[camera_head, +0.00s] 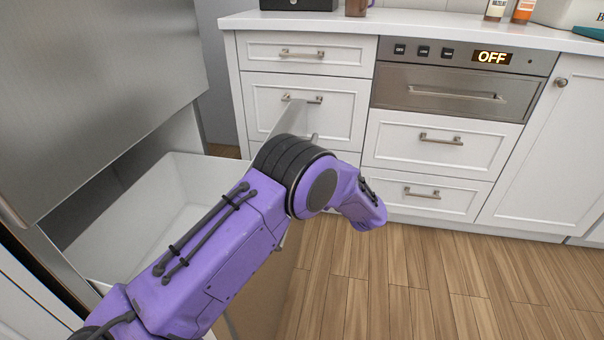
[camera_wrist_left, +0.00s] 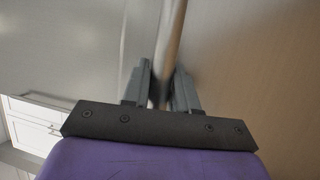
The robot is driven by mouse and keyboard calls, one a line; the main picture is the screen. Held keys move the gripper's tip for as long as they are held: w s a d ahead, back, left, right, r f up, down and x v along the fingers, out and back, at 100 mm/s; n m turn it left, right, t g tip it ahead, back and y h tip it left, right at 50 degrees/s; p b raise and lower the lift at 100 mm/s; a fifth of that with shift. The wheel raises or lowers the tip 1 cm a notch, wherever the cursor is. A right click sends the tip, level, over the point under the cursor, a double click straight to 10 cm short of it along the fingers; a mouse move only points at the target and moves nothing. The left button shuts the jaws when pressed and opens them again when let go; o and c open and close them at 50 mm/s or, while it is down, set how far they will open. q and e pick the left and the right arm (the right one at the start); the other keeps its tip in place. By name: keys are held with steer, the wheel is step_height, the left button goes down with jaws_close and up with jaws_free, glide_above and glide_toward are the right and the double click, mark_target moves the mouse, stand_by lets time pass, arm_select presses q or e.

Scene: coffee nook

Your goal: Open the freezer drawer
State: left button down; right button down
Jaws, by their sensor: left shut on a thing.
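The freezer drawer (camera_head: 157,200) stands pulled out from under the steel fridge door (camera_head: 95,75), with its white inner bin showing and empty where I can see it. My purple left arm crosses in front of the drawer and hides much of its front. In the left wrist view my left gripper (camera_wrist_left: 161,88) is shut on the drawer's handle (camera_wrist_left: 172,40), a round metal bar running between the two grey fingers. In the head view the fingers are hidden behind the arm. My right gripper is in neither view.
White cabinets with drawers (camera_head: 303,103) stand behind the open freezer drawer, under a white countertop (camera_head: 420,27). A steel oven panel (camera_head: 450,93) reading OFF is to the right. The wooden floor (camera_head: 430,285) at the lower right is clear.

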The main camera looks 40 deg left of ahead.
arm_select(q)
steer(key=c, duration=1)
jaws_free()
steer(key=shift+o, duration=0.2)
steer(key=d+f+p, duration=0.1)
steer(key=d+f, duration=0.1)
steer(key=d, duration=0.8)
steer(key=shift+d, duration=0.2)
